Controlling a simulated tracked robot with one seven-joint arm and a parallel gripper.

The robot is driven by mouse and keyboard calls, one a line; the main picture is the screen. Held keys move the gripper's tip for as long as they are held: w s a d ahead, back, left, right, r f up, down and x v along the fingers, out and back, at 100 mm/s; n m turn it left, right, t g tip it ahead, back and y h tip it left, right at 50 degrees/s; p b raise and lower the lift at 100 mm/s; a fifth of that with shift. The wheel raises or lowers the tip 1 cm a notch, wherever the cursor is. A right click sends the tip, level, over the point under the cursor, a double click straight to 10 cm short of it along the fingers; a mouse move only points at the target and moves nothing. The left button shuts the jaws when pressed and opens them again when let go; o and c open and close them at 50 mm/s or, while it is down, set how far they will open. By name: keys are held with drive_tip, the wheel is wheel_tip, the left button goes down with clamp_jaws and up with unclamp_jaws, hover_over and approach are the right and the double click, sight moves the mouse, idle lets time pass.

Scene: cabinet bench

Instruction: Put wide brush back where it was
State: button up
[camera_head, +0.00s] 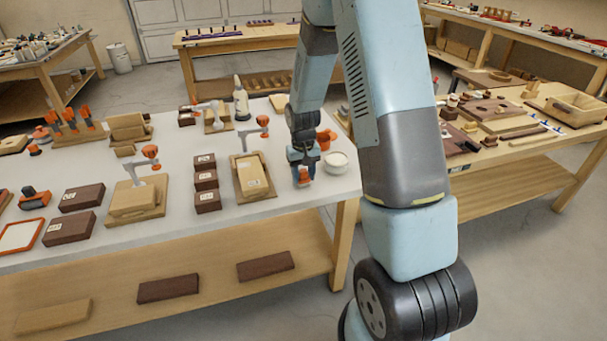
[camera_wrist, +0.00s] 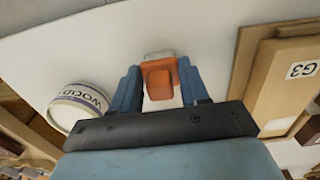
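The wide brush (camera_head: 303,176) has an orange handle and a pale lower part. It shows in the wrist view between the blue fingertips (camera_wrist: 160,80), with the orange part (camera_wrist: 158,84) meeting both fingers and the pale end (camera_wrist: 158,56) beyond them. My gripper (camera_head: 303,160) points down over the right end of the white bench top and looks shut on the brush's orange part. I cannot tell whether the brush touches the bench top or hangs just above it. The fingers hide part of its sides.
A white tin (camera_head: 337,162) labelled WOOD stands close right of my gripper, also in the wrist view (camera_wrist: 78,106). An orange item (camera_head: 326,138) is behind it. The bench's front edge is near.

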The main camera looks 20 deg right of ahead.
sight(303, 171)
drive_tip(key=o, duration=0.4)
drive_tip(key=shift+r, duration=0.1)
wheel_tip(303, 171, up, 12)
drive_tip(key=s+r+t, duration=0.3)
drive_tip(key=s+r, duration=0.8)
drive_tip(key=r, duration=0.5)
drive_tip(key=shift+s+r+t, duration=0.45)
drive_tip(key=shift+s+r, duration=0.6)
drive_tip(key=shift+s, duration=1.75)
drive_tip(key=shift+s+r+t, duration=0.4)
drive_tip(key=shift+s+r, duration=0.65)
drive_tip(key=shift+s, duration=1.8)
drive_tip(key=shift+s+r+t, duration=0.45)
drive_tip(key=shift+s+r, duration=0.6)
drive_tip(key=shift+s, duration=1.75)
